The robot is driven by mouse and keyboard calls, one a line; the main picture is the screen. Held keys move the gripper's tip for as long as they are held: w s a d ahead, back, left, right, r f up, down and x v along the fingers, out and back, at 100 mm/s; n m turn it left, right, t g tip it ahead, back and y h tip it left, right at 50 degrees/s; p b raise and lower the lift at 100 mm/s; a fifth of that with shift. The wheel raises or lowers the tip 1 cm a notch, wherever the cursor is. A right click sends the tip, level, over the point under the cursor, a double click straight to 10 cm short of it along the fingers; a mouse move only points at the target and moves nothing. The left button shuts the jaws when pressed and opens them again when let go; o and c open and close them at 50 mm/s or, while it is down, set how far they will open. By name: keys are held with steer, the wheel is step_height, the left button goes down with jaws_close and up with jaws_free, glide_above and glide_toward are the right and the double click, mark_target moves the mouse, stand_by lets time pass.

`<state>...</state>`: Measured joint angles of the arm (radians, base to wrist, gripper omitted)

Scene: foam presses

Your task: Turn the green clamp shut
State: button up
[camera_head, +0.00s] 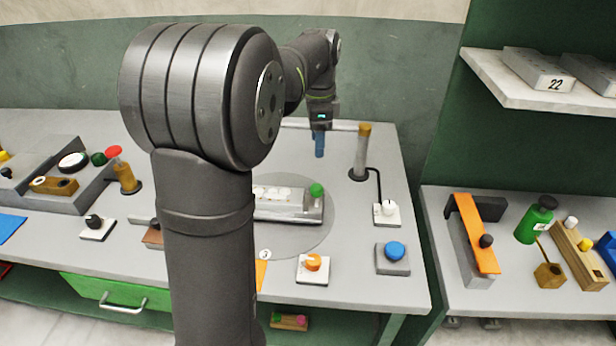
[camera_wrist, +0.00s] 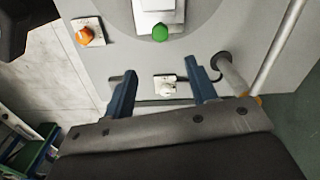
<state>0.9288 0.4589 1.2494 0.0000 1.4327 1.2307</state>
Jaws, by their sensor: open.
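A green round knob (camera_head: 316,189) sits at the right end of a pale metal block (camera_head: 285,208) on a grey round plate (camera_head: 310,240). I take this knob for the green clamp; how far it is turned I cannot tell. In the wrist view the green knob (camera_wrist: 160,33) shows at the top, beyond my fingertips, at the block's end. My gripper (camera_head: 319,150) hangs above the back of the table, fingers down, behind the knob in the head view. In the wrist view my gripper (camera_wrist: 160,68) has its two blue fingers wide apart, with nothing held between them.
A white knob (camera_head: 387,209) on a plate and an upright post (camera_head: 362,150) with a tan top stand right of the block. An orange knob (camera_head: 313,263) and a blue button (camera_head: 394,251) are in front. My arm hides part of the table's middle.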

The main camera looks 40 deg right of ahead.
mark_target(317, 187)
step_height(317, 187, down, 14)
steer(key=shift+f, duration=0.1)
stand_by(0.4)
steer(key=c, duration=1)
